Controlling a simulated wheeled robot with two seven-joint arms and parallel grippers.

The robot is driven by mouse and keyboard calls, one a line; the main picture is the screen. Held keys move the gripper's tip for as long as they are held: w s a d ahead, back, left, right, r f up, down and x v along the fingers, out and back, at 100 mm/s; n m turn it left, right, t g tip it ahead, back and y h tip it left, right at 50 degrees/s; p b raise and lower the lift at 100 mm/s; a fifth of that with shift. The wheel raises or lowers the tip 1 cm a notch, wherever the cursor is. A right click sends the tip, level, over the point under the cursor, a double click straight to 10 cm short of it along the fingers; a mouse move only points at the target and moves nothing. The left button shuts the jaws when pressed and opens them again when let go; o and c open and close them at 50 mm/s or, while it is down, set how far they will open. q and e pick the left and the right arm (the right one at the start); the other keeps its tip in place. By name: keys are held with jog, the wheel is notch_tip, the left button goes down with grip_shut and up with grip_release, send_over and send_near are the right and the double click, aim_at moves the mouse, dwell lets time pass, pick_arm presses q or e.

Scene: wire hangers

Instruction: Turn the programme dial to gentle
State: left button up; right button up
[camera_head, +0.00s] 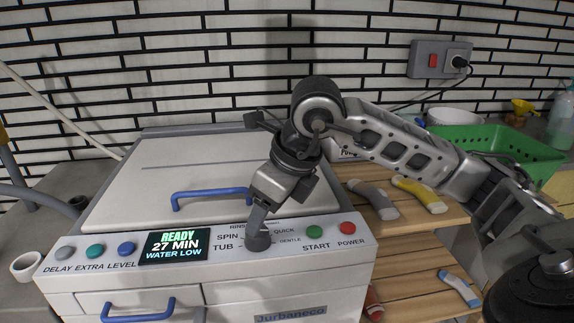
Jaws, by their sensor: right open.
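The washing machine (110,275) has a sloped front panel. The grey round programme dial (258,244) sits on it among the labels SPIN, TUB, RINSE, QUICK and GENTLE. GENTLE (290,240) is printed just right of the dial. The dial's pointer is hidden, so I cannot tell its setting. My right gripper (257,228) points down at the dial from above, its fingertips at the dial's upper part. Its jaws are open; the gap between the fingers is hard to see, and contact is unclear. My left gripper is out of view.
Green START (314,231) and red POWER (347,228) buttons lie right of the dial. Several round buttons sit left of the display. A blue lid handle (210,194) stands close behind the dial. Wooden shelves (425,230) with bottles and a green basket (495,147) are at right.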

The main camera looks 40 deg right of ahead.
jog(key=p+v, duration=0.1)
jog(key=v, duration=1)
jog(key=shift+r, duration=0.15)
